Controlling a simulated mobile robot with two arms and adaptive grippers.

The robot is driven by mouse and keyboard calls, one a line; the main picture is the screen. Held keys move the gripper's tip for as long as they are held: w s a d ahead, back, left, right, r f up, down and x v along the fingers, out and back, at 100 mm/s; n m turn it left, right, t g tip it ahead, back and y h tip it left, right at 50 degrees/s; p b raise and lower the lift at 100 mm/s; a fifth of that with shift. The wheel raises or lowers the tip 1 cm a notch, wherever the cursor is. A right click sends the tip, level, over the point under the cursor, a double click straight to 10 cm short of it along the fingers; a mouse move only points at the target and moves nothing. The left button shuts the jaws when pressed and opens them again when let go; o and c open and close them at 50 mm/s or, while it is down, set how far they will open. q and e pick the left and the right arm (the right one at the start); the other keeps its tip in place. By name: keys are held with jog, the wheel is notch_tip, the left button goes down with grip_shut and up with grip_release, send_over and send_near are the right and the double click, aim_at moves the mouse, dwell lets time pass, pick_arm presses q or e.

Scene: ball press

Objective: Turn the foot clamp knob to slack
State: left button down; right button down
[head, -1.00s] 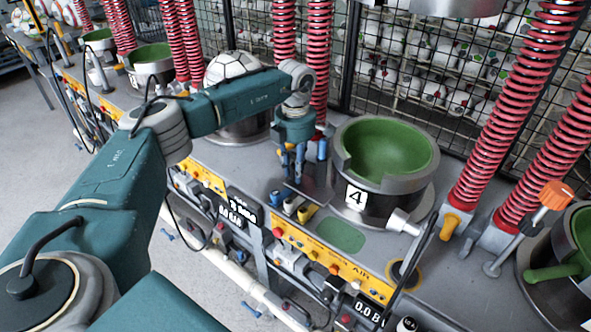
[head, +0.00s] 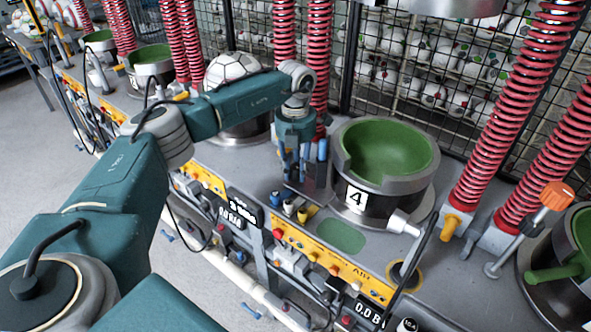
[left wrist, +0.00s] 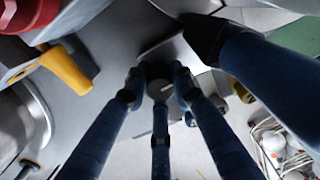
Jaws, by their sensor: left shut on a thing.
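My left gripper (head: 290,178) reaches down onto the grey bench just left of the press cup (head: 350,205) marked 4. In the left wrist view its blue fingers come together around a small dark round knob (left wrist: 160,87), and they are shut on it. A flat grey plate or lever (left wrist: 165,48) shows beside the knob. In the head view the fingers hide the knob, so I cannot read its setting. My right gripper is not in view.
The green-lined cup stands close to the right of my gripper. Red springs (head: 318,70) rise behind it. A yellow control panel (head: 325,262) runs along the front edge, with small knobs (head: 290,208) near the fingers. A white ball (head: 232,68) sits in the cup behind my forearm.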

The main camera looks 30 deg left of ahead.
aim_at(296, 166)
pick_arm(q)
jog(key=shift+w+r, duration=0.1)
dwell(0.3)
jog(key=c, duration=1.5)
grip_release()
jog(key=shift+c, duration=0.2)
jog(key=shift+o, duration=0.4)
notch_tip(296, 166, up, 12)
